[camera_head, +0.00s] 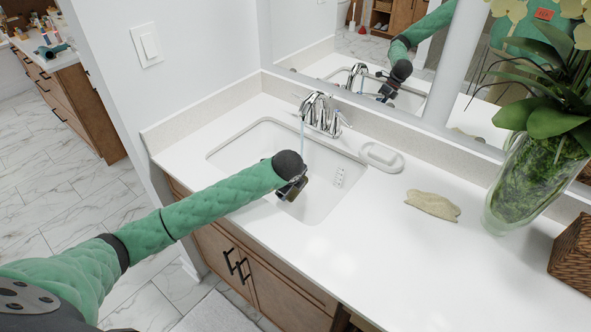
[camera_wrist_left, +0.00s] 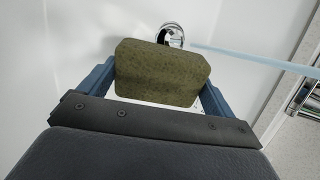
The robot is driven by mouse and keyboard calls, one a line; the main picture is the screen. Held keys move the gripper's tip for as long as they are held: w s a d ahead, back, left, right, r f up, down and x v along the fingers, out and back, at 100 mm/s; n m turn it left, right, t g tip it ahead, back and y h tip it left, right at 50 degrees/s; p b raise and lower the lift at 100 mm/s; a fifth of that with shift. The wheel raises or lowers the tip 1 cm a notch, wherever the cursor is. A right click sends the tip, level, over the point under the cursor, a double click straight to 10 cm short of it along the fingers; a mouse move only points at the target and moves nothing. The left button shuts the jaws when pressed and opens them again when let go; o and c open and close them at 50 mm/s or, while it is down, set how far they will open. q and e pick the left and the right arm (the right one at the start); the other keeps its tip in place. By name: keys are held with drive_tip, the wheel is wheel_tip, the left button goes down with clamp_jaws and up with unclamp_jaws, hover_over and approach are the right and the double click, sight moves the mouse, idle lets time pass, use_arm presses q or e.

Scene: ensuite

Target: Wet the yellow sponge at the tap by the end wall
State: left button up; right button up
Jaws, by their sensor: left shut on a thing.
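The yellow sponge, dark olive in this light, is between the fingers of my left gripper (camera_head: 293,186) in the left wrist view (camera_wrist_left: 160,73). The gripper is shut on it, over the near part of the white sink basin (camera_head: 322,203). The chrome tap (camera_head: 321,113) stands behind the basin, close to the end wall. A thin blue water stream (camera_head: 302,136) falls from its spout. In the left wrist view the stream (camera_wrist_left: 255,59) passes to the right of the sponge, seemingly apart from it. My right gripper is out of view.
A white soap dish (camera_head: 382,157) and a beige, irregular flat object (camera_head: 433,205) lie on the counter (camera_head: 370,250) right of the basin. A glass vase with plants (camera_head: 535,180) and a wicker basket (camera_head: 574,252) stand farther right. A mirror (camera_head: 400,60) rises behind the tap.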

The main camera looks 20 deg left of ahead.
use_arm(q)
drive_tip(key=shift+r, duration=0.1)
drive_tip(key=shift+s+d+r+p, duration=0.15)
drive_tip(key=shift+s+r+p, duration=0.05)
drive_tip(key=shift+s+r, duration=0.55)
drive_tip(key=shift+s+d+r+p, duration=0.2)
drive_tip(key=shift+s+r, duration=0.3)
drive_tip(key=shift+s, duration=0.4)
drive_tip(key=shift+s+d+r+p, duration=0.15)
drive_tip(key=shift+s+r, duration=0.5)
drive_tip(key=shift+s, duration=0.15)
